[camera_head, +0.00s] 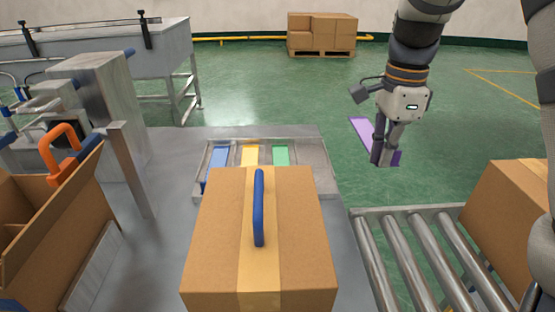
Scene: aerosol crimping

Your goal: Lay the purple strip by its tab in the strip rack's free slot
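The purple strip (361,129) hangs in the air to the right of the strip rack, slanting from upper left to lower right. My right gripper (384,157) points down, with its fingers close together on the strip near its lower right end. The fingers hide part of the strip, and I cannot make out the tab. The grey strip rack (327,186) holds a blue strip (217,159), a yellow strip (249,155) and a green strip (281,155). Its rightmost slot (307,153) is empty. The near part of the rack is hidden by a carton. My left gripper is not in view.
A taped carton (212,240) with a blue handle (259,208) stands just in front of the rack. An open carton (50,235) with an orange-handled tool (60,140) is at left. A roller conveyor (405,255) with another carton (510,205) is at right.

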